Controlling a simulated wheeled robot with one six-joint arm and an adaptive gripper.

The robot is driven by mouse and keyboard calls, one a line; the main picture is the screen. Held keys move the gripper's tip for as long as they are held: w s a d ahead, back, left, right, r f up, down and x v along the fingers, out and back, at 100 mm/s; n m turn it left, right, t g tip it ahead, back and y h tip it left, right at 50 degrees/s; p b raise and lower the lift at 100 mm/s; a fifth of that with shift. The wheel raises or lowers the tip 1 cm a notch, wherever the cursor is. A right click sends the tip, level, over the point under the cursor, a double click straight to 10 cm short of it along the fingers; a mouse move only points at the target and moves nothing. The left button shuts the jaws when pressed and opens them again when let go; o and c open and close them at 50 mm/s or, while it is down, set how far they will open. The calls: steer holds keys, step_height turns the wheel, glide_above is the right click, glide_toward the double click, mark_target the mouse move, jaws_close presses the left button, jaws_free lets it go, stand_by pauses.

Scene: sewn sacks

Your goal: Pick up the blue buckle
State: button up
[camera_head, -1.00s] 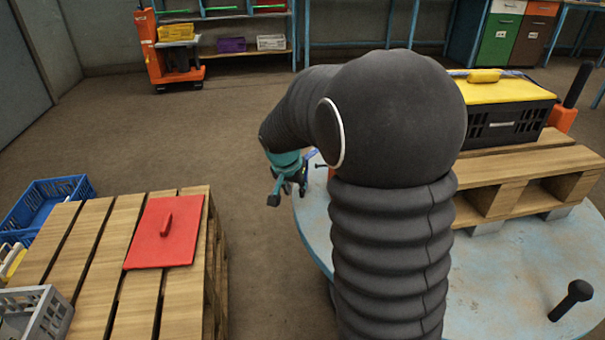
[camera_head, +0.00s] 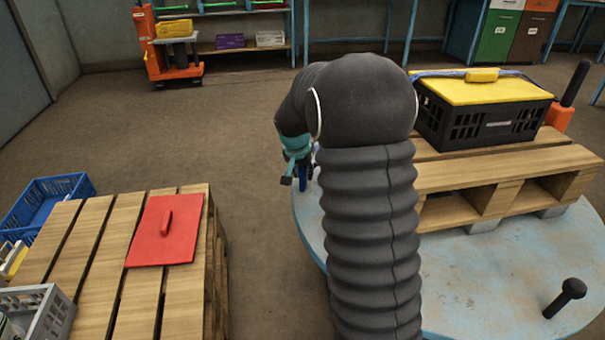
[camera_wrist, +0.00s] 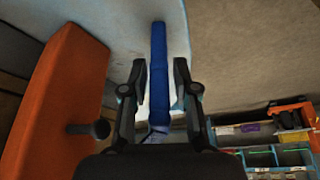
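My gripper (camera_head: 298,172) hangs beyond my dark sleeved arm at the edge of the round pale-blue table (camera_head: 470,295), partly hidden in the head view. In the wrist view my gripper (camera_wrist: 161,80) is open, with one finger on each side of a long, narrow blue piece (camera_wrist: 158,60). A gap shows at the right finger; I cannot tell if the left one touches. This piece may be the blue buckle, but no buckle shape is clear. A bit of blue (camera_head: 302,171) also shows at the gripper in the head view.
An orange block (camera_wrist: 55,100) with a dark knob (camera_wrist: 99,129) stands left of the fingers in the wrist view. A black crate (camera_head: 490,118) with a yellow lid and blue strap sits on a pallet (camera_head: 500,180). A red lid (camera_head: 168,240) lies on the left pallet.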

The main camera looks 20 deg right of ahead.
jaws_close()
steer(key=shift+r, duration=0.15)
step_height(320, 180, up, 10)
steer(key=shift+f+p, duration=0.15)
steer(key=shift+p, duration=0.15)
